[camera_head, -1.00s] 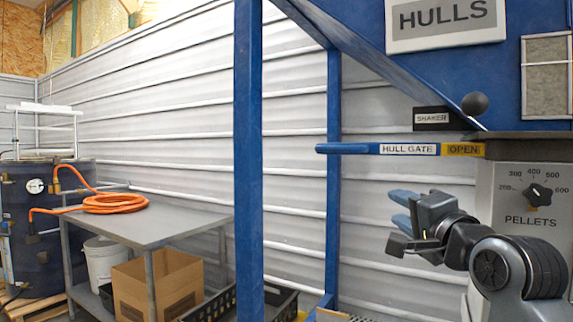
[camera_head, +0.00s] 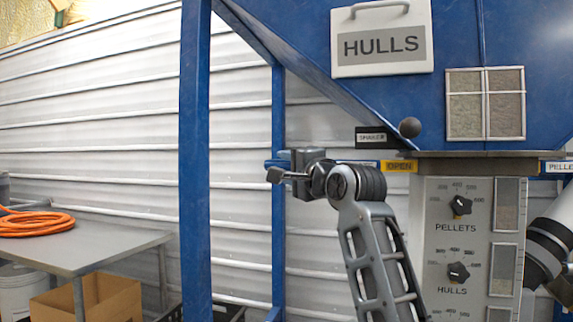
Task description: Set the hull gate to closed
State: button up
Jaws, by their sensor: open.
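The hull gate is a blue horizontal handle, its free end (camera_head: 273,163) showing left of my gripper. Its HULL GATE label (camera_head: 362,164) is partly hidden by my wrist. A yellow OPEN tag (camera_head: 400,166) shows at the handle's right end, under the hopper. My gripper (camera_head: 292,172) is open and sits in front of the handle's left part, covering some of it. Its fingertips are hidden, so I cannot tell whether they are around the handle or touching it.
The blue hopper (camera_head: 440,110) with a HULLS sign (camera_head: 383,45) is above. A black shaker knob (camera_head: 410,127) is close above the gate. A grey panel (camera_head: 440,270) with dials is right of my arm. A blue post (camera_head: 195,160) stands left.

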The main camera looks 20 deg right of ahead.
jog(key=shift+w, duration=0.25)
grip_shut()
dwell(0.5)
